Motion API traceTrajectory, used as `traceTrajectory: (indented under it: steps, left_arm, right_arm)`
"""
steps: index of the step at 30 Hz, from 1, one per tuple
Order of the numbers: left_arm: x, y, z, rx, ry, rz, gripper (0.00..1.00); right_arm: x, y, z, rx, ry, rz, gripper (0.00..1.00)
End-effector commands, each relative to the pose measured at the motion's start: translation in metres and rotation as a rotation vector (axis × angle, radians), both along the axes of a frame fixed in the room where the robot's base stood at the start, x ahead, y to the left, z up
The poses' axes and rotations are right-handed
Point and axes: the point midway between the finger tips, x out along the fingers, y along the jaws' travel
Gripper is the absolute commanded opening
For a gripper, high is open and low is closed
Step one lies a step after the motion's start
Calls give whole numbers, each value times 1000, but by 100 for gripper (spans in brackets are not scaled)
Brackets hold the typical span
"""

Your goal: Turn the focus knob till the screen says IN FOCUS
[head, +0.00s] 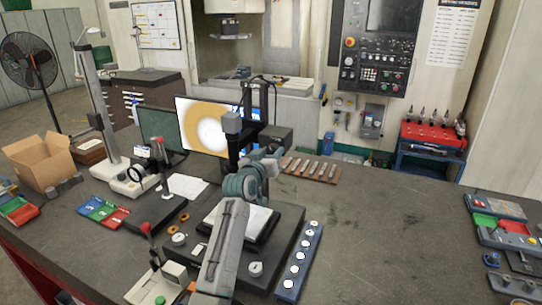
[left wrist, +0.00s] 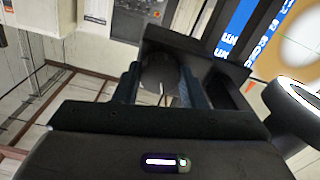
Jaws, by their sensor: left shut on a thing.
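My left gripper (head: 265,158) reaches up to the side of the microscope's dark column (head: 233,150). In the left wrist view its two fingers (left wrist: 160,84) are shut on a dark round focus knob (left wrist: 158,70), one finger on each side. The knob is hidden behind the gripper in the head view. The screen (head: 207,126) behind the microscope shows a bright white disc with a tan ring and a blue panel at its right. The panel also shows at the upper right in the left wrist view (left wrist: 238,28); its words are too small and cut off to read. My right gripper is in neither view.
A blue strip with several white round pieces (head: 296,262) lies right of the microscope base (head: 285,222). A wooden rack (head: 311,169) is behind it. A cardboard box (head: 40,162) and a tall stand (head: 96,110) are at left. The table's right middle (head: 400,235) is clear.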

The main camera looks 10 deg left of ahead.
Motion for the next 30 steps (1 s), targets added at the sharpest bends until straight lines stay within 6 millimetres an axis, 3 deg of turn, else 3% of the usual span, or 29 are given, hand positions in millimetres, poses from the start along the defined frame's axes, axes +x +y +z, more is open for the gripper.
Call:
traceTrajectory:
  steps: [30]
  left_arm:
    - [0,0,-5,883,-172,0,15]
  right_arm:
    - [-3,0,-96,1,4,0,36]
